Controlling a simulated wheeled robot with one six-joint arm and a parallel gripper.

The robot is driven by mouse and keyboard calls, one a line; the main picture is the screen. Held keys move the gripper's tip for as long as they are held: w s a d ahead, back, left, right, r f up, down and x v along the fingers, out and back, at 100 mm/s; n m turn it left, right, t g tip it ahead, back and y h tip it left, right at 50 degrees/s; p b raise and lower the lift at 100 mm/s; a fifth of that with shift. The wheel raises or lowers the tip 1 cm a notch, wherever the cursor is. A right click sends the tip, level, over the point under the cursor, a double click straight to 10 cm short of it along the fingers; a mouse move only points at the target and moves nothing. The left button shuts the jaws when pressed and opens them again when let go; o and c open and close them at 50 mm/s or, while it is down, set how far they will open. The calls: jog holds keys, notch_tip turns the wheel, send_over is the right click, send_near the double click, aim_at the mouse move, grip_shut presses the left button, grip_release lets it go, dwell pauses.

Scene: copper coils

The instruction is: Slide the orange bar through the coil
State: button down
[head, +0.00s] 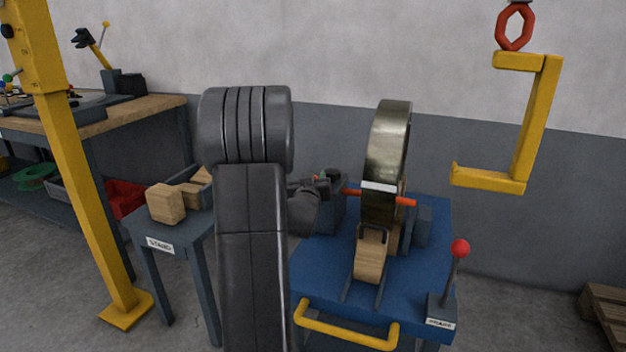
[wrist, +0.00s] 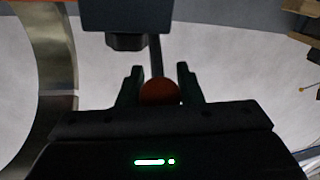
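The orange bar (head: 405,202) lies nearly level across the coil in the head view. Its right end sticks out past the coil's right side, and a short length shows on the left. The coil (head: 388,140) is a metal ring standing upright, seen almost edge-on, with a white band on it. The coil hides the bar's middle. My gripper (head: 328,187) is left of the coil at the bar's left part, partly hidden by my arm. In the wrist view, the bar's round end (wrist: 160,92) sits between the two fingers, which appear closed on it. The coil's curved band (wrist: 58,70) is at left.
The coil stands on a blue table (head: 325,270) with a wooden chock (head: 370,257) in front. A red-knobbed lever (head: 459,250) is at its right corner. A grey stand (head: 190,238) with wooden blocks is at left. A yellow C-hook (head: 527,125) hangs upper right.

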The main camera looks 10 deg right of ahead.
jog(key=c, duration=1)
grip_release()
jog(key=shift+s+d, duration=0.15)
jog(key=shift+d, duration=0.2)
jog(key=shift+c, duration=0.2)
jog(key=shift+a, duration=0.1)
jog(key=shift+s+a, duration=0.1)
jog(key=shift+s, duration=0.15)
jog(key=p+v, duration=0.2)
jog(key=v, duration=1.1)
jog(key=shift+s, duration=0.1)
